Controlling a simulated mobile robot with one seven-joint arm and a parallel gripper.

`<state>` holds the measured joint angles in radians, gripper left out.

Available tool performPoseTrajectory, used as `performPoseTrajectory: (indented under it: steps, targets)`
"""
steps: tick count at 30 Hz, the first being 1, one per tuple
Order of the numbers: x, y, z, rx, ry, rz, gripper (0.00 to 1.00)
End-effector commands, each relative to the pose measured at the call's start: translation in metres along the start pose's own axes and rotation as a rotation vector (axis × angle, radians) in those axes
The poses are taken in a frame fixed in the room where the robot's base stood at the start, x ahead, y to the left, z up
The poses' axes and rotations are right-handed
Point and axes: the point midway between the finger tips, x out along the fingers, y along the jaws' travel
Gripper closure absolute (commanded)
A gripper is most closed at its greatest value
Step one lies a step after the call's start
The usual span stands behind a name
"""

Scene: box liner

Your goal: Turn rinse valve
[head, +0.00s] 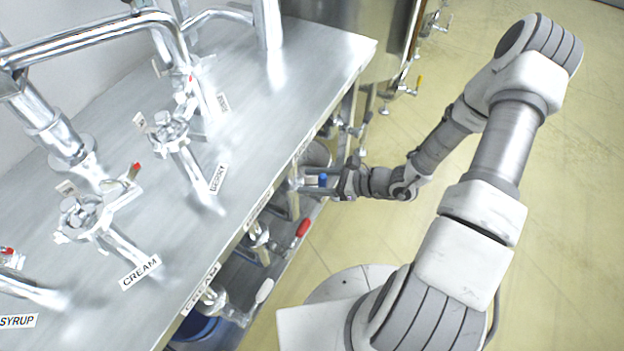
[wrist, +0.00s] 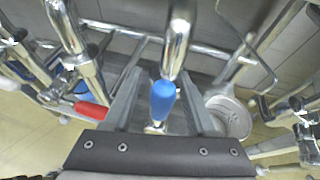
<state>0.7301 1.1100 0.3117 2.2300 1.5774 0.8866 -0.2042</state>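A valve with a blue handle (head: 323,180) is under the right part of the steel counter's front edge. No readable label marks it as the rinse valve. In the wrist view the blue handle (wrist: 163,100) lies between the two fingers of my gripper (wrist: 160,95). The fingers are apart, with a gap on each side of the handle. In the head view my gripper (head: 336,187) is at the handle, with its fingers small and partly hidden by the wrist and pipes.
A red-handled valve (head: 302,228) and a white-handled valve (head: 264,291) are nearer along the counter edge (head: 225,245). A metal container (wrist: 230,117) is right of my fingers in the wrist view. A tank (head: 385,40) stands behind. The floor at right is clear.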

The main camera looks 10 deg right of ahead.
Motion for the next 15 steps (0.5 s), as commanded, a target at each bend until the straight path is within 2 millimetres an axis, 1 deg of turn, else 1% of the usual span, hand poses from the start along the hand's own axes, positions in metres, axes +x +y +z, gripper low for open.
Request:
performPoseTrajectory:
  steps: [10, 13, 15]
  targets:
    - [-0.003, -0.001, 0.0, 0.0, 0.0, -0.001, 0.43]
    - [-0.013, -0.001, 0.001, 0.0, 0.001, -0.003, 0.43]
    - [-0.025, -0.002, 0.001, 0.001, 0.002, -0.005, 0.43]
